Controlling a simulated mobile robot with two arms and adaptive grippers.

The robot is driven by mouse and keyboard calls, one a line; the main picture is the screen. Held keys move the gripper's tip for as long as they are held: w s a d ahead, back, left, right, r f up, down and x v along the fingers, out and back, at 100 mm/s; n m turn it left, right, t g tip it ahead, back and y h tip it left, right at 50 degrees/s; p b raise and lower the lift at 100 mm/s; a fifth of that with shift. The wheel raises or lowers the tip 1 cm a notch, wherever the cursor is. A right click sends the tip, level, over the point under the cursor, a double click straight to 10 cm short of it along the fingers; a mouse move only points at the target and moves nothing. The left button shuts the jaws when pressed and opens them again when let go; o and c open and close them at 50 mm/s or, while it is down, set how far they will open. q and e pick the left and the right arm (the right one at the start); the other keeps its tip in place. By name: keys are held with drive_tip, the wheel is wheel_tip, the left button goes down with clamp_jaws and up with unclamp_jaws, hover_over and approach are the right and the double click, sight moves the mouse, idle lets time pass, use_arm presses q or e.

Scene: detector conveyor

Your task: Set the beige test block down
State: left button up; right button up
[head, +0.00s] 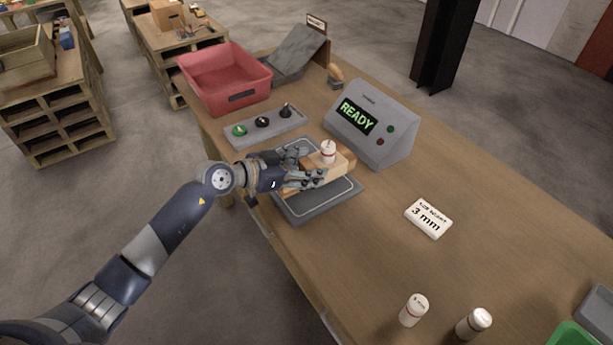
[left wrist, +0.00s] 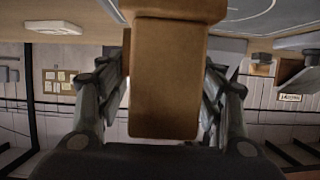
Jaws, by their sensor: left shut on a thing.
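The beige test block (head: 341,164) is over the grey plate (head: 312,212) with a rounded outline, in front of the READY display box. My left gripper (head: 318,175) comes in from the left and is shut on the block. In the left wrist view the block (left wrist: 165,85) fills the space between the two fingers. A small white cylinder with a red band (head: 328,151) appears on top of the block. I cannot tell whether the block touches the plate or hangs just above it. My right gripper is not in view.
The READY display box (head: 371,124) stands close behind the block. A strip with several knobs (head: 264,128) and a red bin (head: 226,78) are further back. A "3 mm" card (head: 428,218) and two white cylinders (head: 413,309) (head: 474,322) are to the right. Table between is clear.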

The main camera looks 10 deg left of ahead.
use_arm(q)
drive_tip(key=shift+f, duration=1.7)
drive_tip(key=o, duration=1.2)
drive_tip(key=shift+f, duration=0.15)
drive_tip(key=shift+s+b, duration=0.1)
drive_tip(key=shift+b, duration=0.2)
drive_tip(key=v, duration=1.2)
